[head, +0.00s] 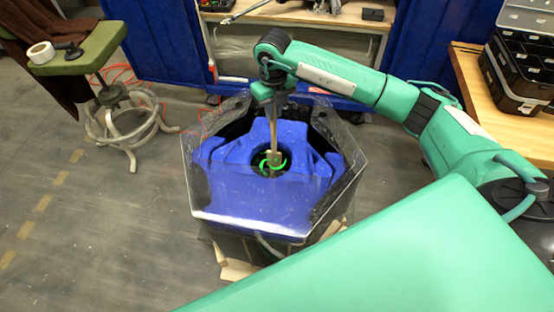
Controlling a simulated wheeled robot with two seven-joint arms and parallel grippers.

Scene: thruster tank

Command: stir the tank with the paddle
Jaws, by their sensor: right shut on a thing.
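The tank (262,212) is a hexagonal, clear-walled vessel with a blue body inside, standing in the middle of the head view. A round dark opening with a bright green ring-like part (274,164) sits at its centre. My right gripper (270,98) is above the tank, pointing down, and is shut on the paddle (274,135). The paddle is a pale, thin stick that hangs nearly upright, its lower end at the central opening. Whether its tip touches anything inside cannot be told. My left gripper is not in view.
A green stool (85,50) with a roll of tape (41,53) stands at the upper left. A workbench (300,14) with tools is behind the tank. A wooden table (490,100) with a black organiser case (520,65) is at the right. The floor left of the tank is clear.

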